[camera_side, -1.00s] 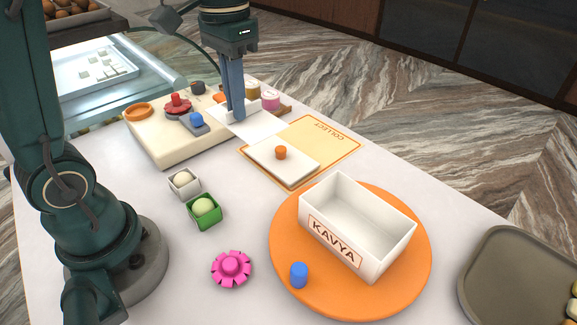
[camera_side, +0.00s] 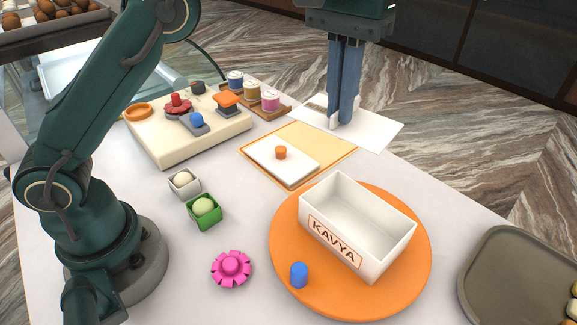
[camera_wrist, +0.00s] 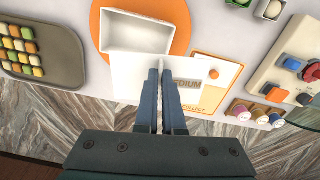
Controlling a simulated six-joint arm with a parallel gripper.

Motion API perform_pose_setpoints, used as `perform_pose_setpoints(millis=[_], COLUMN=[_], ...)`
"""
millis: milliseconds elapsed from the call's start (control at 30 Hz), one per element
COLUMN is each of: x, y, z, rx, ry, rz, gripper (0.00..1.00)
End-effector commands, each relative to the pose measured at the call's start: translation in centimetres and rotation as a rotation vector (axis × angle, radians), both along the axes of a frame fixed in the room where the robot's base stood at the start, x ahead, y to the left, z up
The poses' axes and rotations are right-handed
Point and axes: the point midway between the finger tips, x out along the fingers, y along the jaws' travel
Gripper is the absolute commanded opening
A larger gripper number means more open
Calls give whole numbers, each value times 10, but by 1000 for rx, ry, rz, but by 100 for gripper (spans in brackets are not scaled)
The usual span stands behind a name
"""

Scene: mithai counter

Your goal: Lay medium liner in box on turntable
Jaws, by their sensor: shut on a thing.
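My gripper (camera_side: 341,122) is shut on a flat white liner (camera_side: 383,133) and holds it in the air near the far edge of the counter, beyond the orange-bordered mat. In the wrist view the liner (camera_wrist: 128,82) carries printing that reads as "MEDIUM", partly hidden by my fingers. The white open box (camera_side: 388,247), labelled KAVYA, stands on the orange turntable (camera_side: 290,215). The box looks empty in the side view. In the wrist view the liner overlaps part of the box (camera_wrist: 135,32).
A white lid with an orange knob (camera_side: 281,153) lies on the mat (camera_side: 322,143). A blue peg (camera_side: 299,275) stands on the turntable. A pink flower-shaped piece (camera_side: 231,269), two small cups with sweets (camera_side: 204,208) and a grey tray (camera_side: 515,280) sit around it.

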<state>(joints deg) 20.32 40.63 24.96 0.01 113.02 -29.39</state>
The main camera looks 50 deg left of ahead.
Motion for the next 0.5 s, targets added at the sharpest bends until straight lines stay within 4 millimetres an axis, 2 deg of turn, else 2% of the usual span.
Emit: perform_pose_setpoints(millis=[33,100,200,500], x=[-2,-6,-11,-16], y=[-15,-32,-48,-56], z=[-5,-12,-20,-29], rx=[0,0,4,11], ry=[1,1,9,23], rz=[-36,-83,-130,-159], gripper=[0,0,0,0])
